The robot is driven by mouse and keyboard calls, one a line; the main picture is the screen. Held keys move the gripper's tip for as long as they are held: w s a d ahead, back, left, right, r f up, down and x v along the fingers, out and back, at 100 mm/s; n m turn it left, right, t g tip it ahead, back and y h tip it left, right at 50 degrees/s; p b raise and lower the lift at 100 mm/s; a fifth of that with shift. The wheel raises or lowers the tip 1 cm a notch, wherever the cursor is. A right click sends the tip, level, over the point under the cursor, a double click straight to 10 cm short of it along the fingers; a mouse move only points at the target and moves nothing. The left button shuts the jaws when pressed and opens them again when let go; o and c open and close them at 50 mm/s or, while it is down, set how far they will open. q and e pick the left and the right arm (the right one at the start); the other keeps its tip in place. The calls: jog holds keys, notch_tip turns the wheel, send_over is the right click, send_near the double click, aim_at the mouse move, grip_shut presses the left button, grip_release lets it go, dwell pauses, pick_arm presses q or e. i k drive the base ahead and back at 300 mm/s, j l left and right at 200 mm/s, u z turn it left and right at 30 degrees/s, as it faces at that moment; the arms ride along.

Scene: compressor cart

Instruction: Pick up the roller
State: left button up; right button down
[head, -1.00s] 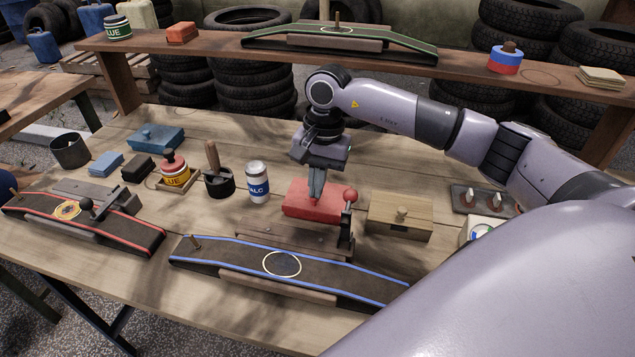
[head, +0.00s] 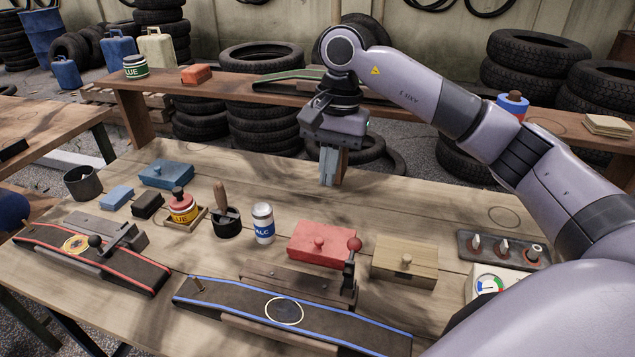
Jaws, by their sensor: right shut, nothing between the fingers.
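I cannot make out a roller for certain. A wooden handle (head: 220,196) stands upright in a round black holder (head: 227,224) on the wooden table, left of the white can; what is at its lower end is hidden. My right gripper (head: 327,181) is shut and empty. It points down above the table's far edge, behind the red box (head: 322,240), to the right of and beyond the handle. My left gripper is not in view.
Strips with red (head: 140,277) and blue (head: 350,325) edges lie in front. A raised shelf (head: 220,84) spans the back. The table's far middle is clear.

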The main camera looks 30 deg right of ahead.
aim_at(220, 193)
jog(key=k+j, duration=0.8)
